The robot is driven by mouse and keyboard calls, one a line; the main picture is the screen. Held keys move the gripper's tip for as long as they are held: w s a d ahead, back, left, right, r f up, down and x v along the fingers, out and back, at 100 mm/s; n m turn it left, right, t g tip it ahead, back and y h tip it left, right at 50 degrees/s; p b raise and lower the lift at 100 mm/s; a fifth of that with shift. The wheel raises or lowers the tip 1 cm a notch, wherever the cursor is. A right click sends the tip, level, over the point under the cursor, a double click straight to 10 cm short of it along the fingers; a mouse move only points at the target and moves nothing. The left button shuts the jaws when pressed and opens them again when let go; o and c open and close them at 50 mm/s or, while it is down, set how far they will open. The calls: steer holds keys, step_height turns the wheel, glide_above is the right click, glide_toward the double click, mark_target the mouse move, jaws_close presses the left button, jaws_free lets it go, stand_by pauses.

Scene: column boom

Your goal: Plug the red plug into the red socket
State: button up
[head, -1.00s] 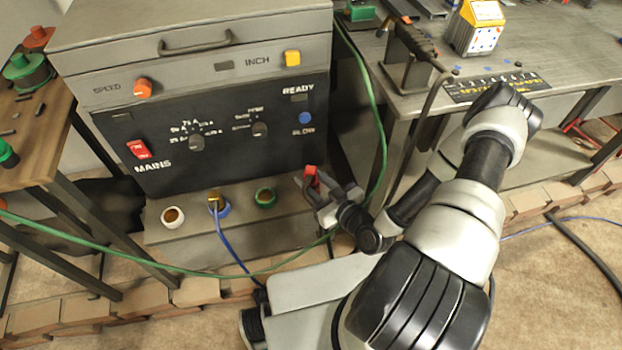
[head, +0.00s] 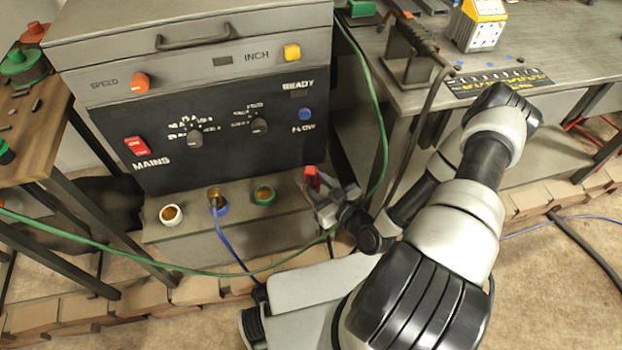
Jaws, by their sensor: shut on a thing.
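A red plug (head: 312,179) shows between the fingers of my gripper (head: 318,190), at the right end of the grey ledge below the machine's front panel. My gripper is shut on it. The red socket cannot be made out; the plug and fingers cover the right end of the socket row. I cannot tell whether the plug is in a socket or just above the ledge.
A green cable (head: 383,140) hangs to the right, close behind my gripper. A workbench (head: 430,95) stands right.

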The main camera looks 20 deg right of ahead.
steer(key=shift+f, duration=0.1)
steer(key=o, duration=0.8)
steer(key=p+v, duration=0.1)
steer(key=v, duration=1)
stand_by(0.5)
